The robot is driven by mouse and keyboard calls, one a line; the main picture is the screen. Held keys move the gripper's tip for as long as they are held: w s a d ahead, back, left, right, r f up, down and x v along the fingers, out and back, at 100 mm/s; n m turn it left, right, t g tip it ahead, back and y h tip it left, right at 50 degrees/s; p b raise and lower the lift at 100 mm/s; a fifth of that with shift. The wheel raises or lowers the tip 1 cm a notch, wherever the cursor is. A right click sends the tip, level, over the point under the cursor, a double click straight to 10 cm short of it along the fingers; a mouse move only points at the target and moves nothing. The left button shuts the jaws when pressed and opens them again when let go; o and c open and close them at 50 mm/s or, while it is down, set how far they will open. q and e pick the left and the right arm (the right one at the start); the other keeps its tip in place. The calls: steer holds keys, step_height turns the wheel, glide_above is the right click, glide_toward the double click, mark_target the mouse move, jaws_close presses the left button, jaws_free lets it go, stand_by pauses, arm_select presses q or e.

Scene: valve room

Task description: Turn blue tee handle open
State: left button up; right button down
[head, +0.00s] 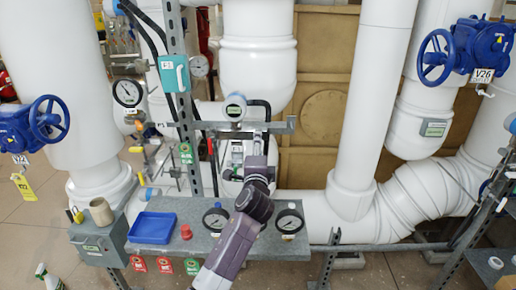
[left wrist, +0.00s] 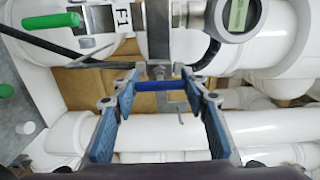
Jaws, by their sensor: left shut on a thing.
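The blue tee handle (left wrist: 160,85) lies crosswise between the fingertips of my left gripper (left wrist: 161,92) in the left wrist view. It sits on a metal stem below a steel pipe fitting (left wrist: 157,40). The two blue-padded fingers are shut on it, one at each end of the bar. In the head view my left gripper (head: 257,145) reaches up to the pipework below the round digital gauge (head: 235,107), and the handle is hidden there by the gripper. My right gripper is in neither view.
A grey shelf below holds a blue tray (head: 153,228), a red knob (head: 186,232) and two black dial gauges (head: 289,221). A steel post (head: 183,95) stands left of my gripper. Blue handwheels (head: 48,119) are on both sides. Thick white pipes stand behind.

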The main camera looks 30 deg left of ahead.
arm_select(q)
steer(key=o, duration=1.2)
steer(key=shift+c, duration=0.2)
steer(key=v, duration=1.2)
steer(key=shift+f, duration=0.1)
